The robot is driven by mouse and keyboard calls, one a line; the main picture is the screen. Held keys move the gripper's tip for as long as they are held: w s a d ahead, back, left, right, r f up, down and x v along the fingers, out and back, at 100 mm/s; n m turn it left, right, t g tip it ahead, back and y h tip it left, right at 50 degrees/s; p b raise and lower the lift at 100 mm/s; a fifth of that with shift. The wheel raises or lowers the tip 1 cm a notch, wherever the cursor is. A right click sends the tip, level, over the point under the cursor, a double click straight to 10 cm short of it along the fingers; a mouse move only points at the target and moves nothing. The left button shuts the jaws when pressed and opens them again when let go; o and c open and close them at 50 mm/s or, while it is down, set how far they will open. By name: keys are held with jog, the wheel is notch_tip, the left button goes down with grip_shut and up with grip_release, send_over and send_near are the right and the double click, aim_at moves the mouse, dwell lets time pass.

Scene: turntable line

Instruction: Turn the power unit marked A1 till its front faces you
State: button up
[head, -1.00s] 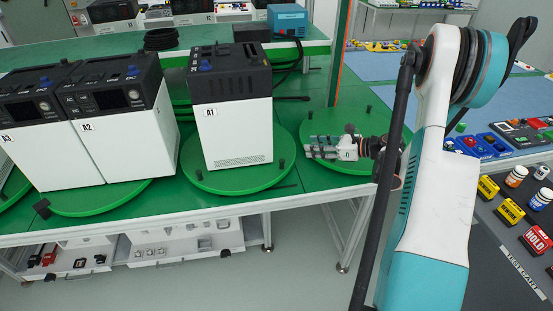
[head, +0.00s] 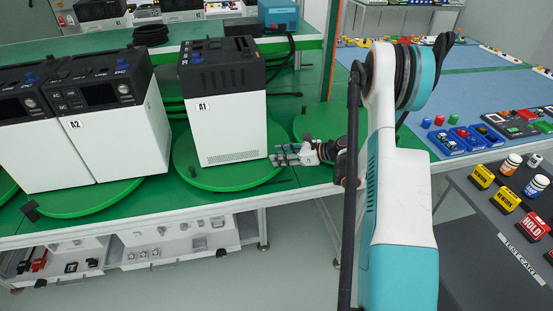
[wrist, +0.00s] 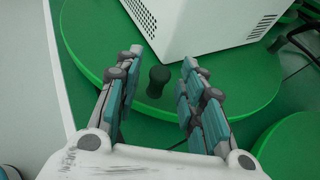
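The power unit A1 (head: 228,130) stands upright on a round green turntable (head: 215,184). It shows a plain white face with a low grille and the A1 label; no screen shows on it, unlike A2. Its white lower corner also shows in the wrist view (wrist: 200,25). My gripper (head: 275,158) is low at the turntable's right edge, to the right of A1. In the wrist view its fingers (wrist: 161,60) are open on either side of a dark upright peg (wrist: 158,80) on the turntable's rim. I see a gap between the peg and each finger.
Power unit A2 (head: 118,140) and a further unit (head: 35,140) stand to the left, screens forward. Another green turntable (head: 318,122) is to the right, behind my gripper. A dark test cart (head: 490,215) stands at the right front.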

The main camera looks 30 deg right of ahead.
jog(key=shift+x, duration=1.05)
grip_shut()
jog(key=shift+d, duration=0.15)
